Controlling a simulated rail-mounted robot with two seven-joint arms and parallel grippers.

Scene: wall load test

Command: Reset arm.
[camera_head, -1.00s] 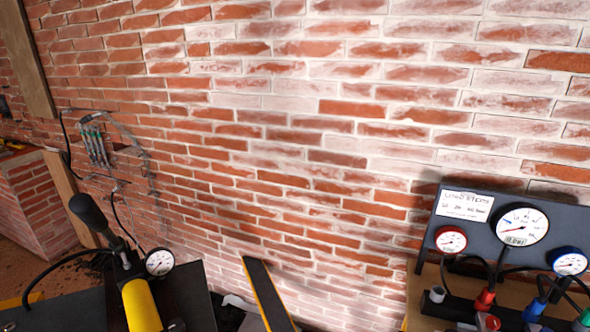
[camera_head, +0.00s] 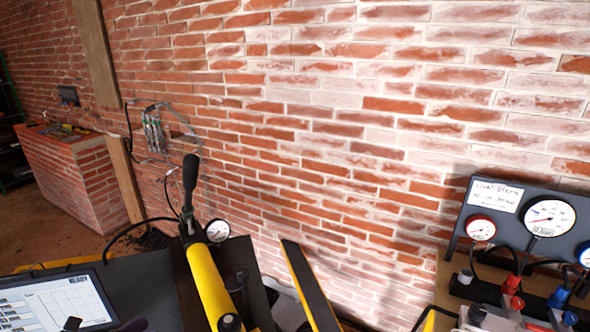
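Neither of my grippers can be made out in the head view. A yellow hand pump (camera_head: 207,285) with an upright black lever handle (camera_head: 190,180) stands at the lower left of centre. A round white gauge (camera_head: 217,231) sits beside it. A tablet (camera_head: 55,303) with a lit screen showing a grid lies at the lower left. Small dark shapes at the bottom edge in front of it are cut off, and I cannot tell what they are.
A brick wall (camera_head: 330,130) fills the background. A gauge panel (camera_head: 510,225) with hoses and red and blue fittings stands at the right. A black bar with yellow edges (camera_head: 312,287) slants up at centre. A low brick block (camera_head: 75,175) stands far left.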

